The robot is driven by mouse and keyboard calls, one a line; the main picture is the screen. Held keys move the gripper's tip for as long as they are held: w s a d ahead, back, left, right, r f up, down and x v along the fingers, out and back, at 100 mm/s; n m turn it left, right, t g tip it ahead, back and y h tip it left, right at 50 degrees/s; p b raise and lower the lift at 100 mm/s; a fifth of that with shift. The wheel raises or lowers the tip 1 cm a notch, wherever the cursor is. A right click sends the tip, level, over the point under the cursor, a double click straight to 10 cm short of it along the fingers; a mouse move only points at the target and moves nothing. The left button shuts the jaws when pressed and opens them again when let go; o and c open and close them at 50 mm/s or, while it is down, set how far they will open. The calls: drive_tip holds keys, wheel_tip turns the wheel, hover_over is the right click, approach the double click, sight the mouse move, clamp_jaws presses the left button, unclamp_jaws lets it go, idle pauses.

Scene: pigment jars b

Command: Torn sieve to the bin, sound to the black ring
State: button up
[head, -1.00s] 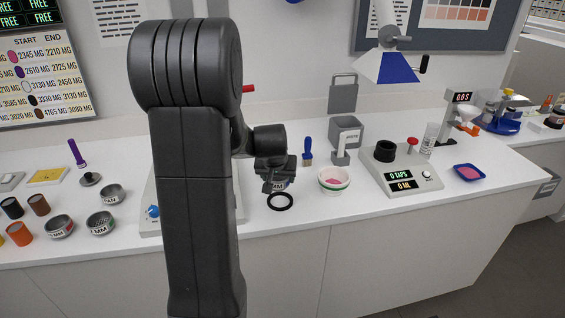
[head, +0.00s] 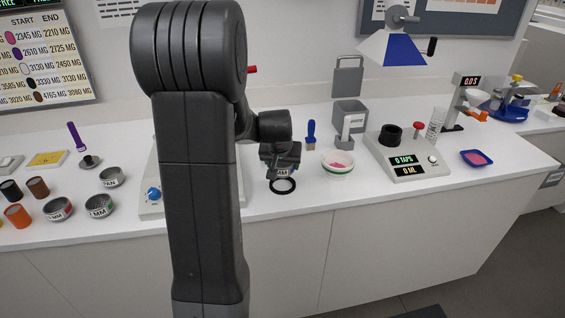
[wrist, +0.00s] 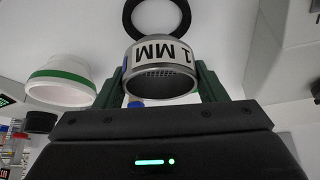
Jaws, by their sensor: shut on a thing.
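My gripper (wrist: 160,85) is shut on a small metal sieve (wrist: 161,55) with a white "1 MM" label. Its mesh faces the wrist camera, but I cannot tell whether it is torn. In the head view the sieve (head: 282,173) is partly hidden by my gripper (head: 281,168). The black ring (head: 283,187) lies on the counter just in front of and below the sieve; it also shows in the wrist view (wrist: 130,14). I cannot tell whether the sieve touches the counter.
A white bowl (head: 338,168) with a green band and pink powder stands right of the ring, with a blue brush (head: 311,132) behind. More sieves (head: 99,206) and coloured jars (head: 17,216) stand at left. A tap counter device (head: 410,158) is further right.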

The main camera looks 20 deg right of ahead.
sight(282, 176)
drive_tip(key=shift+f+b, duration=1)
drive_tip(key=shift+f, duration=0.6)
drive_tip(key=shift+f+b, duration=1.05)
drive_tip(key=shift+b, duration=0.35)
idle(0.6)
drive_tip(key=o, duration=1.2)
drive_tip(key=shift+r, duration=0.1)
drive_tip(key=shift+r, duration=0.1)
drive_tip(key=v, duration=1.3)
drive_tip(key=shift+s+a+r, duration=0.1)
drive_tip(key=shift+s+r, duration=0.1)
drive_tip(key=shift+r, duration=0.05)
